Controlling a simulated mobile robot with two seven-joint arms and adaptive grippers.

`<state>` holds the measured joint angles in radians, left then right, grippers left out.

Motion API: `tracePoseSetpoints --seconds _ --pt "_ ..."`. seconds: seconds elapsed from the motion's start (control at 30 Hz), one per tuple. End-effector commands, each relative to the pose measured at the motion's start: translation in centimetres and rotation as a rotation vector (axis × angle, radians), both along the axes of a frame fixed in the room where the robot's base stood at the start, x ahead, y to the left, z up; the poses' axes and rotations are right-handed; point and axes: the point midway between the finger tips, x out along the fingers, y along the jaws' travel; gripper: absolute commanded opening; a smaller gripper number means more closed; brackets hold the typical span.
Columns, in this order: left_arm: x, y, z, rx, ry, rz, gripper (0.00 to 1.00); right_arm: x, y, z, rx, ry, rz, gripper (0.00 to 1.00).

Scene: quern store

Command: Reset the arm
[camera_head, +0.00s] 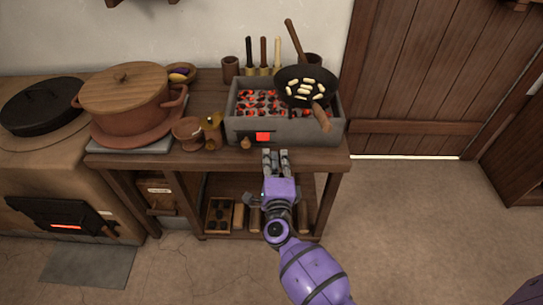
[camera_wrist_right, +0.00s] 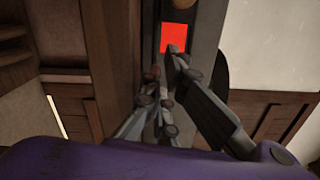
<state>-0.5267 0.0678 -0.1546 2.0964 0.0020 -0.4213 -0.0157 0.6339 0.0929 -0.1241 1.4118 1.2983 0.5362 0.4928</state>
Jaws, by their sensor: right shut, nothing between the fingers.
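My right gripper (camera_head: 275,157) is in front of the brazier at the table's front edge. Its fingers point toward the brazier, and it holds nothing. In the right wrist view my right gripper (camera_wrist_right: 164,88) shows its fingers close together, with a red glowing opening (camera_wrist_right: 174,38) beyond them. The purple right arm (camera_head: 311,272) reaches in from the bottom of the head view. My left gripper is in neither view.
The grey brazier (camera_head: 292,130) holds glowing coals. A black pan (camera_head: 292,79) with pale pieces rests over its right part. A lidded clay pot (camera_head: 125,97), small bowl (camera_head: 187,132) and cup stand left. A stove (camera_head: 50,170) is far left. Floor at right (camera_head: 420,220) is clear.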

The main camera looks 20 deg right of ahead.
Motion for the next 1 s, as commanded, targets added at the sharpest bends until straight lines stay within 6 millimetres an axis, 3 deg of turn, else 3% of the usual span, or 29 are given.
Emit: tracePoseSetpoints --seconds 0.2,0.4,0.6,0.87,1.0 --pt "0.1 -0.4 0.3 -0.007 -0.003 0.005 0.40 -5.3 1.1 -0.3 0.004 0.003 -0.002 0.00" --pt "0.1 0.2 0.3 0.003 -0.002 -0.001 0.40 -8.5 1.7 -0.4 0.001 0.002 -0.002 0.00" --pt "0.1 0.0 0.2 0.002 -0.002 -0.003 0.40 -9.8 2.0 -0.4 0.000 0.000 -0.002 0.00" --pt "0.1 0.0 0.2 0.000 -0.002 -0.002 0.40 -9.8 2.2 -0.4 -0.013 0.005 0.004 0.00" --pt "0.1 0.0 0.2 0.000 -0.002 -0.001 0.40 -9.2 4.9 0.5 -0.161 0.016 0.112 0.00"
